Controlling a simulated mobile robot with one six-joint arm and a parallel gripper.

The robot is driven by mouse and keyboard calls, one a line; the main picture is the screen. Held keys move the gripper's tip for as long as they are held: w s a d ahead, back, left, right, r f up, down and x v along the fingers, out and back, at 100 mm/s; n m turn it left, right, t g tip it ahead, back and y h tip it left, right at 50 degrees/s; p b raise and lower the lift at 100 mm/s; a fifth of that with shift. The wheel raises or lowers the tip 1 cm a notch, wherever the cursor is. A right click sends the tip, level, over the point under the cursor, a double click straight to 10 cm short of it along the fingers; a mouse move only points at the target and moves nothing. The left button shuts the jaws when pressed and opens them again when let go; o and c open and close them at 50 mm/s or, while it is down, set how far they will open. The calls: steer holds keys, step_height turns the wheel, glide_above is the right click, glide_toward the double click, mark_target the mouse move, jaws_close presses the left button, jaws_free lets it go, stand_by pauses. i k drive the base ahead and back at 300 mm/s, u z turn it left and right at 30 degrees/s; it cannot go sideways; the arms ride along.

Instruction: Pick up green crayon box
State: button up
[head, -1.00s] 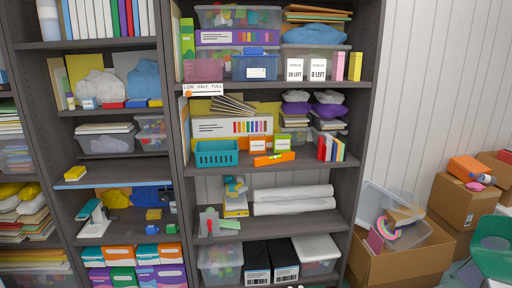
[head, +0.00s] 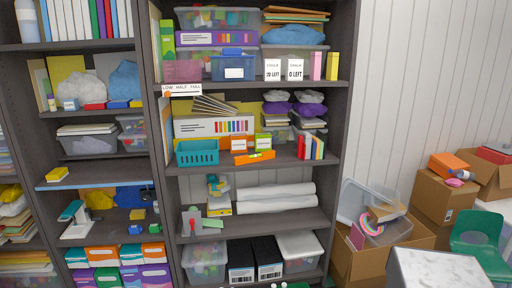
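A small green box (head: 263,142) with a white label, which looks like the green crayon box, stands on the middle shelf of the right-hand bookcase in the head view. A similar orange box (head: 238,144) with a white label stands just left of it. An orange item with a yellow-green piece (head: 254,157) lies in front of them, close to the shelf edge. A taller green box (head: 167,40) stands on the top shelf at the left. I cannot make out my gripper; only small pale bits show at the bottom edge.
A teal basket (head: 198,153) sits left of the boxes, and several upright books (head: 311,147) stand to the right. Cardboard boxes (head: 385,252), a green chair (head: 480,245) and a pale speckled top (head: 438,268) occupy the lower right.

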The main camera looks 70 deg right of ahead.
mark_target(262, 142)
steer(key=z, duration=0.4)
steer(key=i, duration=1)
steer(key=z, duration=0.95)
steer(key=k, duration=0.5)
steer(key=z, duration=0.25)
